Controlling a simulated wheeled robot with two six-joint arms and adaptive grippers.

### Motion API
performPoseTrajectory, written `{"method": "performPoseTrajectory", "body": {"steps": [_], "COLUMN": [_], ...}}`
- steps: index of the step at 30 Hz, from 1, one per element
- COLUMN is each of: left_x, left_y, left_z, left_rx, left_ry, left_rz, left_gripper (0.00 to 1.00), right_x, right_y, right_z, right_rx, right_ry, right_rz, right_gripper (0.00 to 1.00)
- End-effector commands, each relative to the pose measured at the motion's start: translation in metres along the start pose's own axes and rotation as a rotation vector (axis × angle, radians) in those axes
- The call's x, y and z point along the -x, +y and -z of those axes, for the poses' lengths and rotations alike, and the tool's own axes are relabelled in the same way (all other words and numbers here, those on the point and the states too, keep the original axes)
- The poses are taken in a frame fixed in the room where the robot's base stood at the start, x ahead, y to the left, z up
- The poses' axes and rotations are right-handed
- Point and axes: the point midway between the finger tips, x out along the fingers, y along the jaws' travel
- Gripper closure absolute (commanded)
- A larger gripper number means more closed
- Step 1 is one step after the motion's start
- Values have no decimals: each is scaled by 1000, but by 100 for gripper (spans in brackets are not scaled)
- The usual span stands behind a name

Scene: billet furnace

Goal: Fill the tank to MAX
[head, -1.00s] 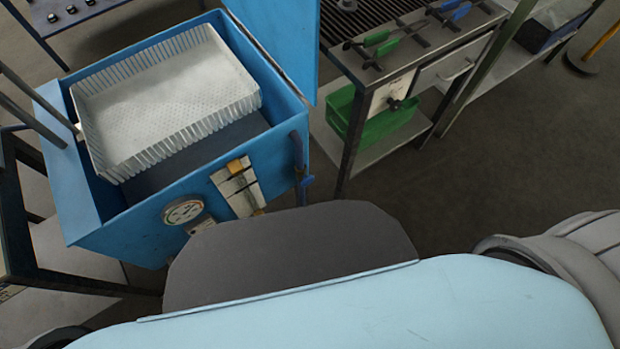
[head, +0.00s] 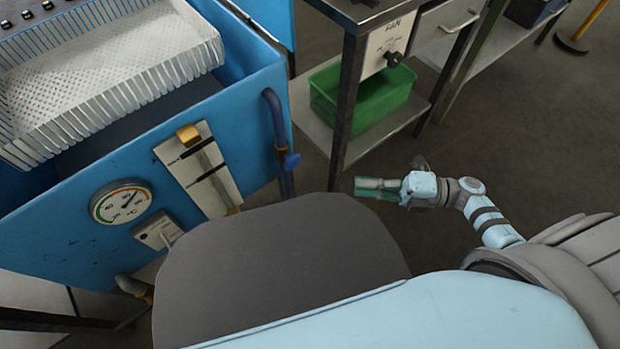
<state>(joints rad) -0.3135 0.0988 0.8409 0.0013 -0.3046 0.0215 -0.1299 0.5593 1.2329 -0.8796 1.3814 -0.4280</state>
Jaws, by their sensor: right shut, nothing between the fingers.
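The blue tank (head: 70,225) stands at the left in the head view, with its top open. A level gauge (head: 205,170) with two black marks on a pale plate is on its front wall; I cannot read the liquid level. My left gripper is out of view.
A white basket (head: 110,75) sits in the tank's top. A round dial (head: 121,203) and a small switch box (head: 157,231) are on the tank front. A metal table (head: 345,100) with a green bin (head: 372,105) on its lower shelf stands behind my right gripper.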

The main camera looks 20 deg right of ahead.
Motion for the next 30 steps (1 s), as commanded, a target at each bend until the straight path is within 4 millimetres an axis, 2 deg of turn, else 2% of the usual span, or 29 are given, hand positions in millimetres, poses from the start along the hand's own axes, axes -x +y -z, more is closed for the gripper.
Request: {"method": "performPoseTrajectory", "body": {"steps": [7, 11, 14, 25, 30], "left_x": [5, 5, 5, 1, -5], "left_y": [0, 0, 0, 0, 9], "left_z": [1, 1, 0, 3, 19], "left_rx": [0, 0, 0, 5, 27], "left_ry": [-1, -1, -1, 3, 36], "left_rz": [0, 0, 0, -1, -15], "left_gripper": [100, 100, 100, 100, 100], "right_x": [-1, -10, -25, -104, -122], "right_y": [5, 5, 5, 5, 3], "right_z": [0, 0, -1, -2, -23], "right_rx": [-5, -5, -6, -7, -7], "right_ry": [-5, -6, -8, -9, -9], "right_rz": [-3, -6, -8, -9, -6], "right_gripper": [100, 100, 100, 100, 100]}}
